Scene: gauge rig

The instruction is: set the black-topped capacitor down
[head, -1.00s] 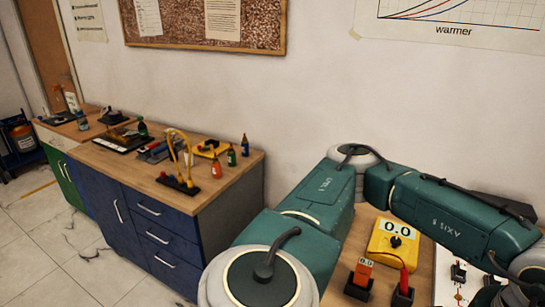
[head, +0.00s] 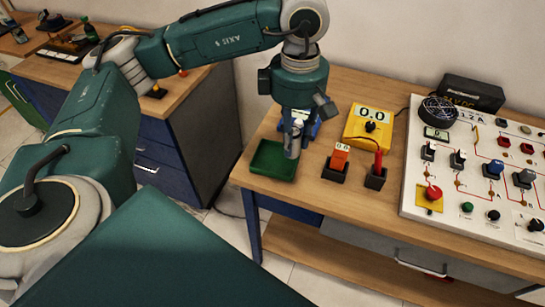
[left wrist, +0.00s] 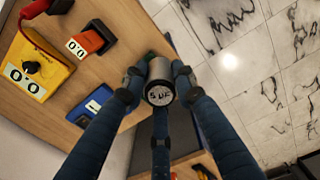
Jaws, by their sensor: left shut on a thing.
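My left gripper (head: 294,122) points down over the left end of the wooden bench, at the right part of a small green tray. Its fingers (left wrist: 160,80) are shut around a grey metal cylinder, the capacitor (left wrist: 159,70). My right gripper is not in view.
The green tray (head: 262,160) looks empty on its left side. To the right stand a yellow meter (head: 357,130) reading 0.0, an orange meter (head: 339,156) in a black holder, another black holder (head: 375,178) and a white circuit panel (head: 425,190). The bench's front edge is close.

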